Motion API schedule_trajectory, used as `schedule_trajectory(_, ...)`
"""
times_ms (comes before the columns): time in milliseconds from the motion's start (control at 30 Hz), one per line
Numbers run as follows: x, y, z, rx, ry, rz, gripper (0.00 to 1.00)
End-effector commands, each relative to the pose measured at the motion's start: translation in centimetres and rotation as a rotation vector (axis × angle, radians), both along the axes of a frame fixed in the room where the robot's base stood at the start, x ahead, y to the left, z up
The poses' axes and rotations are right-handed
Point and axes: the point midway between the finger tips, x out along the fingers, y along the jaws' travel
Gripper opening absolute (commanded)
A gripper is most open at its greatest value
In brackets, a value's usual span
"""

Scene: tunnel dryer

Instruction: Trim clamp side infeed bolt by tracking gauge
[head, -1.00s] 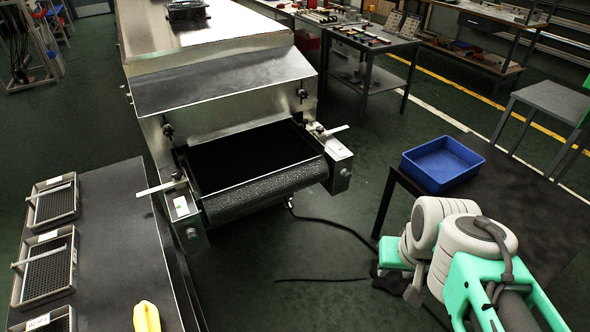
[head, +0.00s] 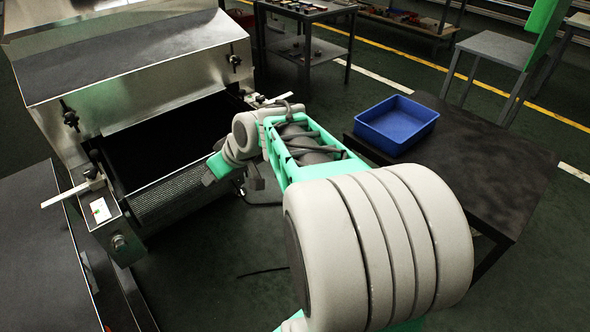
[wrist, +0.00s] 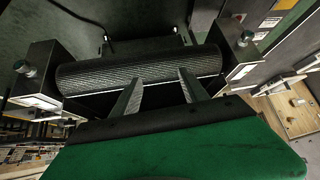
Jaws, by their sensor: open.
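The dryer's infeed end shows in the head view with a dark belt roller (head: 172,198). Its left bracket (head: 100,211) carries a round bolt head (head: 120,242), a white label with a small coloured mark and a pale flat lever (head: 68,195). The right bracket is mostly hidden behind my arm; its pale lever (head: 272,100) shows. My gripper (head: 213,172) is in front of the roller's right part. In the wrist view, my gripper (wrist: 159,76) is open and empty, its fingers pointing toward the roller (wrist: 140,70). Bolt heads (wrist: 22,68) and (wrist: 247,38) flank it, clear of the fingers.
A blue bin (head: 396,124) stands on a dark table (head: 470,160) right of my arm. A dark bench (head: 35,250) is at the left, close to the left bracket. A cable lies on the open green floor (head: 210,285) before the dryer.

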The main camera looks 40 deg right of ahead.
Motion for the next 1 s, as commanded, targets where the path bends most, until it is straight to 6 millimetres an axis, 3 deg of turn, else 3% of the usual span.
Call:
schedule_trajectory(33, 2.3, -3.4, -5.8, 0.016, -0.074, -0.001, 0.52)
schedule_trajectory(100, 5.1, -8.1, -8.8, 0.026, -0.216, 0.01, 0.52)
schedule_trajectory(167, 6.5, -12.8, -11.2, 0.026, -0.345, 0.002, 0.52)
schedule_trajectory(200, 6.8, -16.1, -12.7, 0.021, -0.432, -0.011, 0.52)
schedule_trajectory(300, 5.8, -24.1, -15.4, -0.009, -0.639, -0.065, 0.52)
schedule_trajectory(433, 2.6, -31.1, -16.9, -0.058, -0.83, -0.138, 0.52)
schedule_trajectory(500, 1.3, -33.1, -16.9, -0.078, -0.885, -0.163, 0.52)
schedule_trajectory(600, 1.1, -34.0, -16.6, -0.09, -0.916, -0.173, 0.52)
schedule_trajectory(1000, 7.8, -34.2, -16.4, -0.088, -0.915, -0.172, 0.52)
